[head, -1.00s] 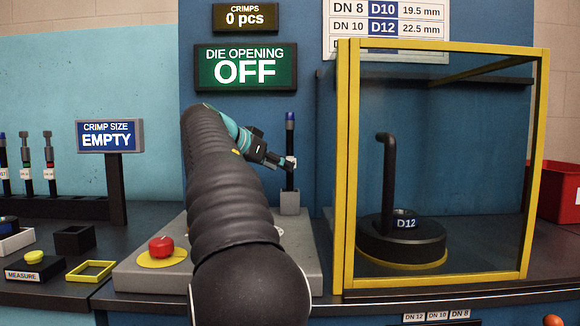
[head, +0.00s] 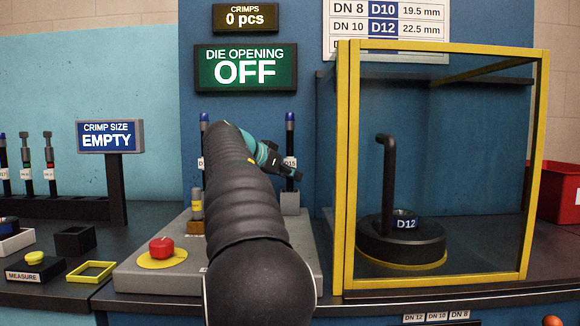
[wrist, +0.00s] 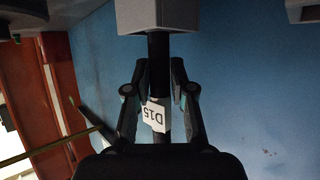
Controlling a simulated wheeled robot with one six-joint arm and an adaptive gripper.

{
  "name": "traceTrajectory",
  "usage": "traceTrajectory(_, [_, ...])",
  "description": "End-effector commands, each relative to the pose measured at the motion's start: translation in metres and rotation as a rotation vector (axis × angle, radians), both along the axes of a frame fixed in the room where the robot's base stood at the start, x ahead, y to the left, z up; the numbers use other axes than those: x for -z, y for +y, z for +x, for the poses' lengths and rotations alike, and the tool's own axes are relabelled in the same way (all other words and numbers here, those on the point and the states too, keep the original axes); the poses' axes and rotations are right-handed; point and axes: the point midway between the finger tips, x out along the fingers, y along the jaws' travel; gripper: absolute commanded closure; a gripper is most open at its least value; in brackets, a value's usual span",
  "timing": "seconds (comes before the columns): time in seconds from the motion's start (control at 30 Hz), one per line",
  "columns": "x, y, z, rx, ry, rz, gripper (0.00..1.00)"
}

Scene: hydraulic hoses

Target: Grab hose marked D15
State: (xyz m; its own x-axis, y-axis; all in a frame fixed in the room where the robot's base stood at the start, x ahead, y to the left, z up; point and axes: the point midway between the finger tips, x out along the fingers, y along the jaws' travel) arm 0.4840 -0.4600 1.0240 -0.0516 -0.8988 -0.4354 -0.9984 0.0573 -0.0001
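The hose marked D15 (head: 290,140) stands upright in a grey block (head: 290,204), black with a blue top end. In the wrist view the hose (wrist: 158,50) runs between my fingers, and its white D15 label (wrist: 155,114) shows between them. My gripper (wrist: 160,75) has one finger on each side of the hose. The fingers look open, with a narrow gap to the hose. In the head view my gripper (head: 290,174) is at the hose, just below its label; my arm hides part of the scene.
Another hose (head: 204,125) with a blue top stands left of my arm, near a yellow-banded fitting (head: 197,205). A red button (head: 161,246) sits on the grey plate. A yellow-framed clear guard (head: 345,180) encloses the D12 die holder (head: 400,240) at right.

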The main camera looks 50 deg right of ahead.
Motion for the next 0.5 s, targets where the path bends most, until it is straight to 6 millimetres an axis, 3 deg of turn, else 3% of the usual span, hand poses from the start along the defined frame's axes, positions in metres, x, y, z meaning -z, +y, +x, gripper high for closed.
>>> traceTrajectory(0.5, [-0.0037, 0.0002, -0.0002, 0.0, -0.001, -0.002, 1.0])
